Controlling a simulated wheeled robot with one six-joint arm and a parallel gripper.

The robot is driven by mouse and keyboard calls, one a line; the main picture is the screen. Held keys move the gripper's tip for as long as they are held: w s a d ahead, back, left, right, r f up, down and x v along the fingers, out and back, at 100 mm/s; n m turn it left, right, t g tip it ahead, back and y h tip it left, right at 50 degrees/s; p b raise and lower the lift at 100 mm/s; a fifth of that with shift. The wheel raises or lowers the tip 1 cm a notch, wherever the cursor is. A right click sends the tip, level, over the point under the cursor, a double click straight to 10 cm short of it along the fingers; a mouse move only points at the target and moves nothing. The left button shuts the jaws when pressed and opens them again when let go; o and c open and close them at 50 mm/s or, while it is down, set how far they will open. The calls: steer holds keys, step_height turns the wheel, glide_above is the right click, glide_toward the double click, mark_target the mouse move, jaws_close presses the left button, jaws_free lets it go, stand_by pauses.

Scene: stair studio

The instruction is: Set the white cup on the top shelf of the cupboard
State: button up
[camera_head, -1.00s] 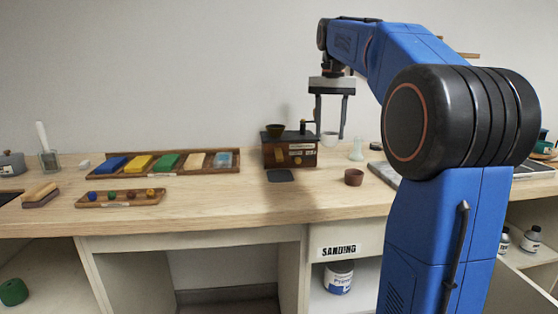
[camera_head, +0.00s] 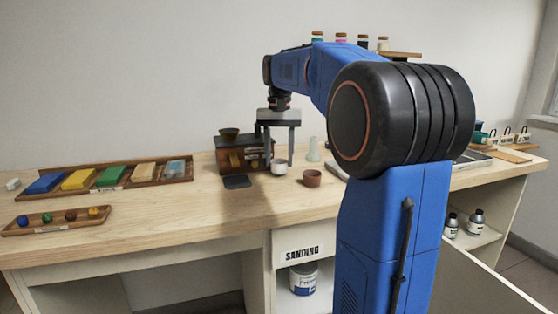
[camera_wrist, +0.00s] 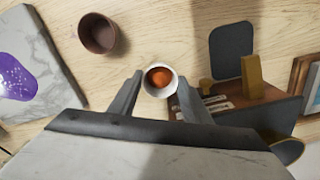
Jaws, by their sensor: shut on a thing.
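My gripper (camera_head: 280,163) is shut on the white cup (camera_head: 279,168), which hangs upright or stands between the fingertips over the bench. I cannot tell whether its base touches the bench top. In the wrist view the cup (camera_wrist: 172,91) shows its round white rim and orange-brown contents, with a finger of my gripper (camera_wrist: 160,92) on each side. No shelf is near the cup. Open shelving (camera_head: 488,232) with small bottles shows under the bench at the right; I cannot tell whether it belongs to the cupboard.
A brown pot (camera_head: 312,179) stands close right of the cup. A tray of coloured blocks (camera_head: 186,178) lies farther left. The bench front is clear.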

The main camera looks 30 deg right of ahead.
steer(key=shift+f, duration=0.5)
steer(key=o, duration=1)
steer(key=shift+f, duration=0.1)
steer(key=shift+o, duration=0.2)
